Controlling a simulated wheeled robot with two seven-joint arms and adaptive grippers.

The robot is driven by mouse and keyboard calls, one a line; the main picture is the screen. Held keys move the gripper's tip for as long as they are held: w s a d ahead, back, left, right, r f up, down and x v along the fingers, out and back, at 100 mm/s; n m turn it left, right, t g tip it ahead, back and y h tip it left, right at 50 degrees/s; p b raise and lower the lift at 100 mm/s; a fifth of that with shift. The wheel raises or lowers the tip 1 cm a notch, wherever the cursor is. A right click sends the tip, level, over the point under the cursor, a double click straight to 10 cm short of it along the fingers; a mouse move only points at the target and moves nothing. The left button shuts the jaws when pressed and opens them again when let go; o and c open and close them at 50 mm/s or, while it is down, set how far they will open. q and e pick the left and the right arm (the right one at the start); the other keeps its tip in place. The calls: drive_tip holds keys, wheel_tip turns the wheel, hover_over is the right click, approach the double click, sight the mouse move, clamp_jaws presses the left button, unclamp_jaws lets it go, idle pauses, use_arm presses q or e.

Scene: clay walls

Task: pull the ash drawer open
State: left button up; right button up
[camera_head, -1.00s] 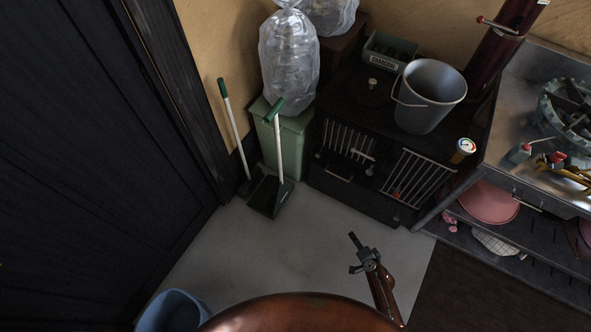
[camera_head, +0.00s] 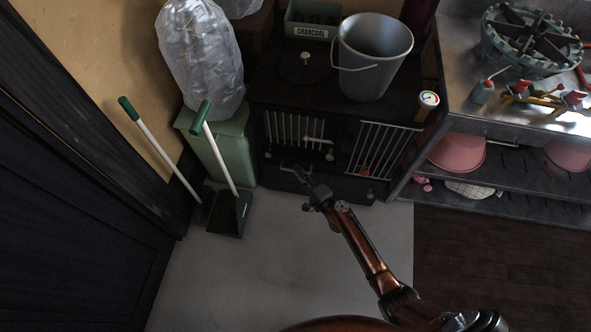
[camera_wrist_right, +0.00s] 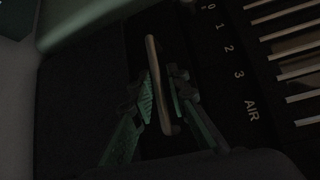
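The black stove (camera_head: 262,85) stands against the wall, with barred grilles on its front. The ash drawer (camera_wrist_right: 180,45) is a dark panel low on that front and looks shut. Its pale bar handle (camera_wrist_right: 154,58) shows in the right wrist view. My right gripper (camera_head: 305,181) is at the drawer front. In the right wrist view its two green-padded fingers (camera_wrist_right: 163,96) lie on either side of the handle, open with narrow gaps. Contact is hard to tell in the dim light. My left gripper is out of view.
A green bin (camera_head: 233,155), a green-handled brush (camera_head: 155,143) and a dustpan (camera_head: 230,215) stand left of the stove. A metal bench (camera_head: 500,125) is at right. The grey floor in front is clear.

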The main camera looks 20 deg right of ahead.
drive_tip(key=shift+w+a+f, duration=0.1)
drive_tip(key=shift+w+f, duration=0.05)
drive_tip(key=shift+w, duration=0.5)
drive_tip(key=shift+c, duration=0.7)
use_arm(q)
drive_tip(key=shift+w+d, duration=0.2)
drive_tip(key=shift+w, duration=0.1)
use_arm(e)
clamp_jaws()
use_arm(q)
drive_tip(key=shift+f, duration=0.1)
use_arm(e)
drive_tip(key=shift+s+a, duration=0.1)
